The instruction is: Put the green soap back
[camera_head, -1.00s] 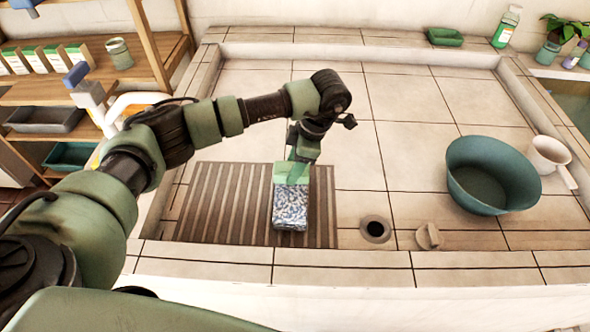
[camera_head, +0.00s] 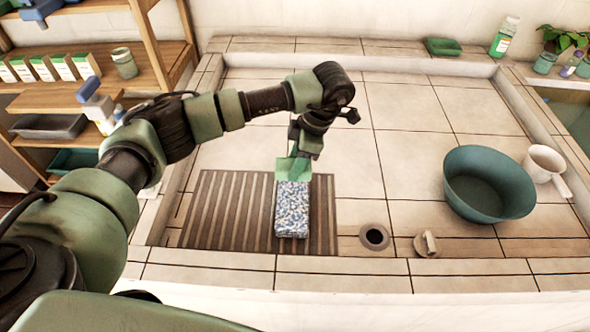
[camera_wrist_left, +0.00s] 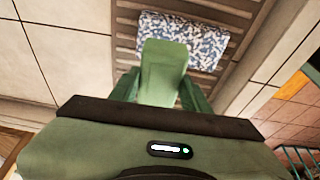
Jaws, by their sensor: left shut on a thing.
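The green soap (camera_head: 291,167) is a plain green bar held in my left gripper (camera_head: 299,156), over the slatted mat in the basin. In the left wrist view the soap (camera_wrist_left: 164,68) sits between the two green fingers (camera_wrist_left: 160,90), which are shut on it. Just below and in front of it, a blue-and-white speckled block (camera_head: 292,210) lies on the mat (camera_head: 225,212). I cannot tell whether the soap touches this block. A small green dish (camera_head: 443,47) stands on the back ledge. My right gripper is not in view.
A teal bowl (camera_head: 488,184) and a white dipper (camera_head: 545,163) stand at the right. A drain hole (camera_head: 374,237) and a beige stopper-like piece (camera_head: 427,244) lie in front. A bottle (camera_head: 503,38) stands at the back right. The middle tiles are clear.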

